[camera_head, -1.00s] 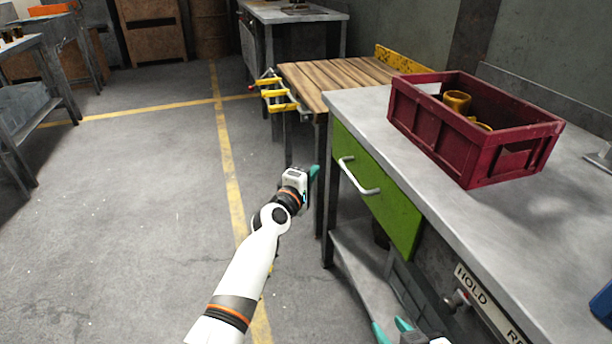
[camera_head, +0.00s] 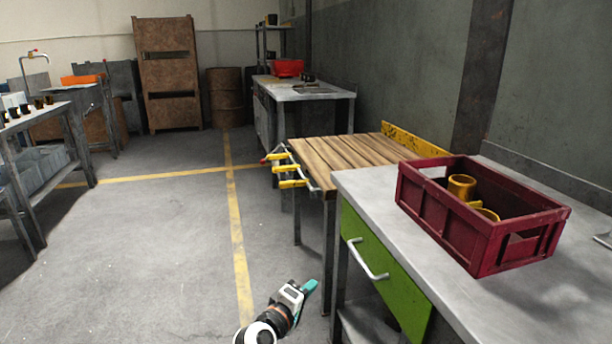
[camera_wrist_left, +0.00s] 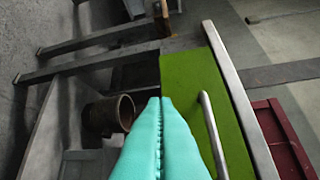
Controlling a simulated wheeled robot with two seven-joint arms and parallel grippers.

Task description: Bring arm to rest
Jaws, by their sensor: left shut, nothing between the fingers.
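My left gripper (camera_head: 308,287) has teal fingers and shows at the bottom centre of the head view, low beside the metal workbench (camera_head: 372,187). In the left wrist view its two teal fingers (camera_wrist_left: 160,103) lie together with nothing between them. They point toward the bench's green drawer (camera_wrist_left: 195,90), which has a pale bar handle; the drawer also shows in the head view (camera_head: 365,265). I cannot tell how close the fingertips are to it. My right gripper is out of view.
A dark red crate (camera_head: 420,205) holding yellow round parts stands on the workbench. Behind it is a wooden-topped table (camera_head: 340,155) with yellow clamps (camera_head: 290,170). A rusty cylindrical part (camera_wrist_left: 108,115) shows left of my fingers. The floor left of the benches is clear.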

